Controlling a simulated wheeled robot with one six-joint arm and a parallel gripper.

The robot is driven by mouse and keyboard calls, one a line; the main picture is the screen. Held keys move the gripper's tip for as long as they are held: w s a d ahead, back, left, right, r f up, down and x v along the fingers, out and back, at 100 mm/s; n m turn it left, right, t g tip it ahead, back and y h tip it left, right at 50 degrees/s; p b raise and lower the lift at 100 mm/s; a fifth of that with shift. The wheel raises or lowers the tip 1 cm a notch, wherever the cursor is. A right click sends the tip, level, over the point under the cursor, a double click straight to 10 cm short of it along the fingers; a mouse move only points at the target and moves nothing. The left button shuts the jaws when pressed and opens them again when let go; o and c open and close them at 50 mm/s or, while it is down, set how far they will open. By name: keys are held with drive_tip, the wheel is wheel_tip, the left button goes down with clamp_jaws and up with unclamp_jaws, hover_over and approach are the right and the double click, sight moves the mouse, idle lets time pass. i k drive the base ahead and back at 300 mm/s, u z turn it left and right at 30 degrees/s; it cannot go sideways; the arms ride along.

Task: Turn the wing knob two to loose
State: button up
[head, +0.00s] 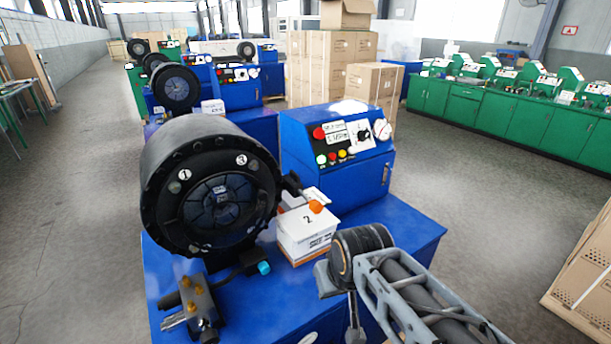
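A white box (305,240) marked 2 stands on the blue machine base, right of the big black crimper head. A small orange knob (316,206) sits on top of it, above the 2. Whether it has wings, and how it is turned, is too small to tell. The round crimper face (220,208) carries the labels 1 and 3. My arm reaches in from the lower right, and its end with grey parts, perhaps my gripper (330,280), is just right of and below the box, apart from the knob. I cannot make out two fingers.
A blue control cabinet (340,185) with buttons and dials stands behind the box. A valve block (192,308) with brass fittings and a cyan-tipped part (263,267) lie in front of the crimper. Cartons (330,65) and more machines stand behind. Grey floor is open left and right.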

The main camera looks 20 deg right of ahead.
sight(296, 178)
drive_tip(key=k, duration=0.9)
drive_tip(key=z, duration=1.3)
drive_tip(key=i, duration=1.05)
drive_tip(key=u, duration=1.8)
drive_tip(key=i, duration=0.5)
drive_tip(key=u, duration=0.05)
